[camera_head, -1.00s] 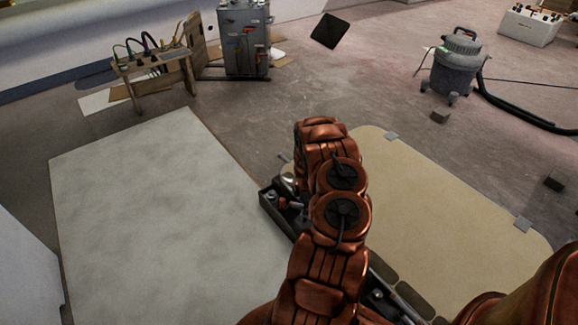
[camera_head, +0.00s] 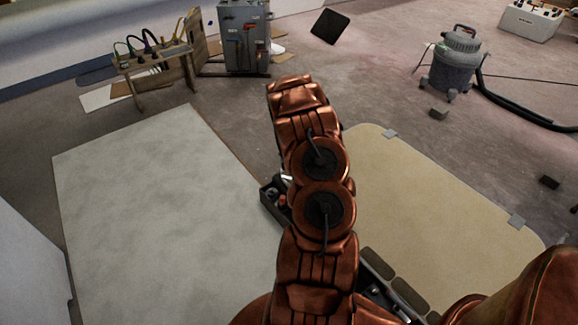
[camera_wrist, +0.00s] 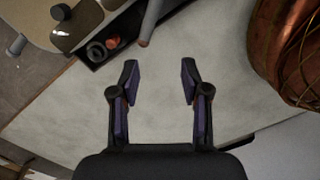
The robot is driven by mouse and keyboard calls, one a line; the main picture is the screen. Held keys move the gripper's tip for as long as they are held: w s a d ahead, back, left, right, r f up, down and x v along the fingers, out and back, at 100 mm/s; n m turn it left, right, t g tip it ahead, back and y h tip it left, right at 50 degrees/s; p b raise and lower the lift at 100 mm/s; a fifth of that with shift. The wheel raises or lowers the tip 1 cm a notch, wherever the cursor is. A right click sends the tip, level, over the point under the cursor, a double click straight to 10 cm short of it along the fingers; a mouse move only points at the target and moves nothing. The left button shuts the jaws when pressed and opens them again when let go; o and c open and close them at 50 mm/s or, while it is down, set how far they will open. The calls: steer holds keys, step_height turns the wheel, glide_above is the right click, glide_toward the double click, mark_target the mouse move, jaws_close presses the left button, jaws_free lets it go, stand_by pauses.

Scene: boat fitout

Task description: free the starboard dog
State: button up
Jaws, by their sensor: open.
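My gripper (camera_wrist: 160,75) is open and empty in the wrist view, its two fingers apart above the pale grey panel (camera_wrist: 55,115). In the head view it is hidden behind my copper arm. A beige round-cornered panel (camera_head: 440,190) lies right of my arm, with grey tabs (camera_head: 390,133) on its far edge. A black tray (camera_head: 268,205) of small fittings runs along its near side. In the wrist view, the tray (camera_wrist: 88,62) holds dark rings and a reddish piece, and a grey bar (camera_wrist: 151,20) slants beyond the fingertips. I cannot tell which part is the starboard dog.
The pale panel (camera_head: 150,190) is bare left of my arm. A wooden stand with cables (camera_head: 155,62) and a grey tool cabinet (camera_head: 244,40) stand at the back. A shop vacuum (camera_head: 453,65) with a hose stands back right. Small dark blocks (camera_head: 438,112) lie on the floor.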

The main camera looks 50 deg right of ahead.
steer(key=w+a+r+m+p, duration=0.1)
steer(key=a+r+p, duration=0.1)
steer(key=r, duration=0.6)
steer(key=shift+a+r+g, duration=0.3)
steer(key=shift+a+r, duration=0.1)
steer(key=shift+a, duration=0.3)
